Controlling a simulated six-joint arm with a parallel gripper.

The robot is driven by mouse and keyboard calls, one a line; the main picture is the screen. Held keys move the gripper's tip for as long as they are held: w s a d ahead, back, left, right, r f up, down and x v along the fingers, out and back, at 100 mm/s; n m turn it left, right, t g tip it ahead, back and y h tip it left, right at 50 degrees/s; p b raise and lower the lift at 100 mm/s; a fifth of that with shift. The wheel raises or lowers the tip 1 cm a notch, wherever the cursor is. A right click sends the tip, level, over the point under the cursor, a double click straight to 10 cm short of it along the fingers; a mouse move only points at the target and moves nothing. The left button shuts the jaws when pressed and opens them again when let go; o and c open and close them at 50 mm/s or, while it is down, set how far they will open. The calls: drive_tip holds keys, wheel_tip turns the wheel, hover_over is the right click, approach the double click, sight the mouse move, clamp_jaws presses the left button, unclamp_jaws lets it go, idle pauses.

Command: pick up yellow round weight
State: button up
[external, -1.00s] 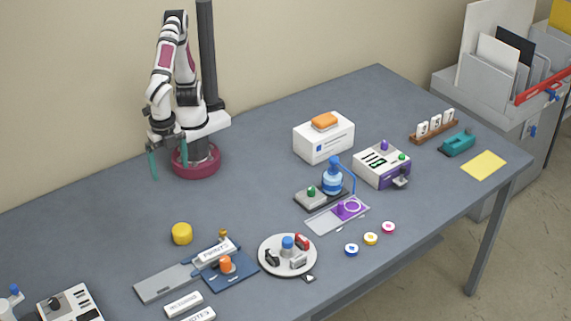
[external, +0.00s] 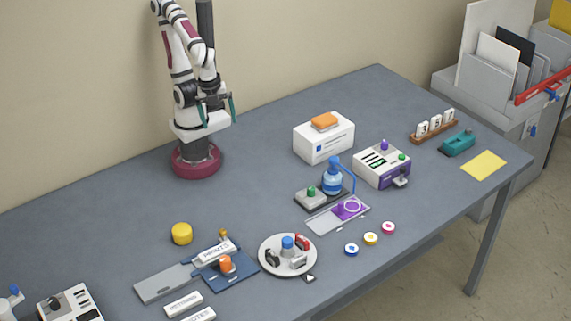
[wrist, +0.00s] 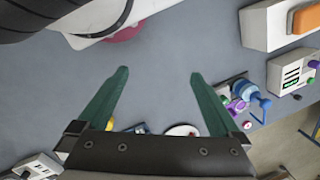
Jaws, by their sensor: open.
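The yellow round weight (external: 181,233) stands on the grey table, left of the blue tray in the external view. In the wrist view a small yellow patch (wrist: 110,124) shows beside the left finger, mostly hidden, and may be this weight. My gripper (external: 216,108) is open and empty, high above the table near my own base and well away from the weight. Its two teal fingers are spread apart in the wrist view (wrist: 158,73), with bare table between their tips.
A blue tray (external: 240,284) with an orange-knobbed piece and a PRINTS block sits right of the weight. A round white plate (external: 270,262) holds several small items. A white box (external: 322,146) stands further back. The table between my base and the weight is clear.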

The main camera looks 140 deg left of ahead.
drive_tip(key=w+d+f+n+g+h, duration=0.2)
drive_tip(key=w+d+f+n+h, duration=0.15)
drive_tip(key=d+n+h, duration=0.3)
drive_tip(key=w+d+f+n+g+h, duration=0.1)
drive_tip(key=w+d+f+n+h, duration=0.1)
drive_tip(key=d+f+n+h, duration=0.35)
drive_tip(key=w+f+n+t+h, duration=0.1)
drive_tip(key=w+f+n+t, duration=0.1)
drive_tip(key=n, duration=0.2)
drive_tip(key=w+d+f+n+t+h, duration=0.1)
drive_tip(key=w+f+n+t, duration=0.1)
drive_tip(key=n, duration=0.3)
drive_tip(key=w+f+n+t+h, duration=0.1)
drive_tip(key=w+f+n+t, duration=0.1)
drive_tip(key=w+f+n, duration=0.1)
drive_tip(key=shift+w+d+f+n, duration=0.1)
drive_tip(key=shift+w+n, duration=0.15)
drive_tip(key=shift+n, duration=0.35)
drive_tip(key=shift+w+d+f+n, duration=0.1)
drive_tip(key=shift+w+n, duration=0.15)
drive_tip(key=shift+n, duration=0.35)
approach(176, 238)
drive_tip(key=x, duration=0.3)
drive_tip(key=shift+w+d, duration=0.1)
drive_tip(key=shift+d, duration=0.3)
drive_tip(key=x, duration=0.6)
drive_tip(key=shift+w+f, duration=0.1)
clamp_jaws()
